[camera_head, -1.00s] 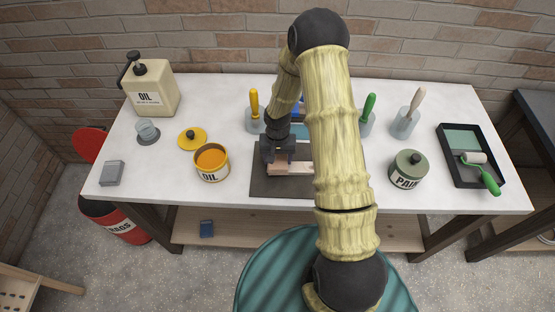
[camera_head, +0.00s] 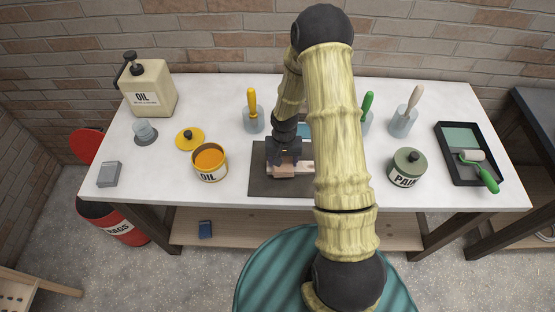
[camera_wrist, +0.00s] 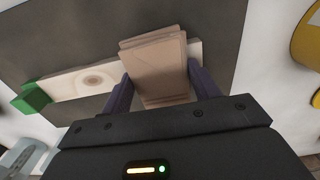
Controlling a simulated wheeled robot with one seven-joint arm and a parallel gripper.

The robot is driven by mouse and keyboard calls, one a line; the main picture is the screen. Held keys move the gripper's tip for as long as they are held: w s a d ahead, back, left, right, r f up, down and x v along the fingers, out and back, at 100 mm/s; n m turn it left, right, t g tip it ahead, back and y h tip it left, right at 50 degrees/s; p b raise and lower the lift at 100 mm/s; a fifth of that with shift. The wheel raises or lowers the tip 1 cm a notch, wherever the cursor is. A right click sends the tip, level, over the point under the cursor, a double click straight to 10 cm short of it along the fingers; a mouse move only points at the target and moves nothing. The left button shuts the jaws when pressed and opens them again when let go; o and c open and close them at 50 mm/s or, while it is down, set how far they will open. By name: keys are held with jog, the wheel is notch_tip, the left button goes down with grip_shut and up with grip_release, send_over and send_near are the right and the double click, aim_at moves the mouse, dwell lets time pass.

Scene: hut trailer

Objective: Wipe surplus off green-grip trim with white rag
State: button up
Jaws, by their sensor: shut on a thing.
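The trim (camera_wrist: 75,85) is a pale wooden strip with a round knot, lying flat on a dark mat (camera_head: 262,185). A green grip block (camera_wrist: 33,97) sits at its left end in the wrist view. My gripper (camera_head: 286,160) is shut on a folded, layered rag (camera_wrist: 158,66), which looks pinkish-tan here rather than white. The rag lies across the trim and appears to touch it; it also shows in the head view (camera_head: 284,172). The rag hides part of the trim, and my arm hides the trim's right end in the head view.
An open oil tin (camera_head: 209,163), its yellow lid (camera_head: 190,138) and an oil can (camera_head: 150,88) stand left. A yellow-handled brush jar (camera_head: 253,118) stands behind the mat. A paint tin (camera_head: 407,168) and roller tray (camera_head: 470,155) stand right. A red rag bin (camera_head: 115,222) is on the floor.

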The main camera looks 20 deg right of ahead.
aim_at(302, 166)
jog(key=shift+s+d+f, duration=0.25)
jog(key=shift+d, duration=0.05)
jog(key=shift+s+d+r, duration=0.1)
jog(key=shift+s+d, duration=0.15)
jog(key=shift+d, duration=0.4)
jog(key=shift+s+d, duration=0.2)
jog(key=shift+d, duration=0.45)
jog(key=shift+d, duration=0.1)
jog(key=shift+s+d+r+p, duration=0.1)
jog(key=shift+d+p, duration=0.2)
jog(key=shift+d, duration=0.35)
jog(key=shift+s+d+r+p, duration=0.1)
jog(key=shift+d+p, duration=0.15)
jog(key=shift+d, duration=0.4)
jog(key=shift+d, duration=0.1)
jog(key=shift+s+d+f, duration=0.1)
jog(key=shift+s+d, duration=0.15)
jog(key=shift+d, duration=0.4)
jog(key=shift+s+d+f, duration=0.1)
jog(key=shift+s+d, duration=0.1)
jog(key=shift+d, duration=0.45)
jog(key=shift+s+d+p, duration=0.25)
jog(key=shift+d, duration=0.45)
jog(key=shift+s+d+p, duration=0.2)
jog(key=shift+d+p, duration=0.05)
jog(key=shift+d, duration=0.45)
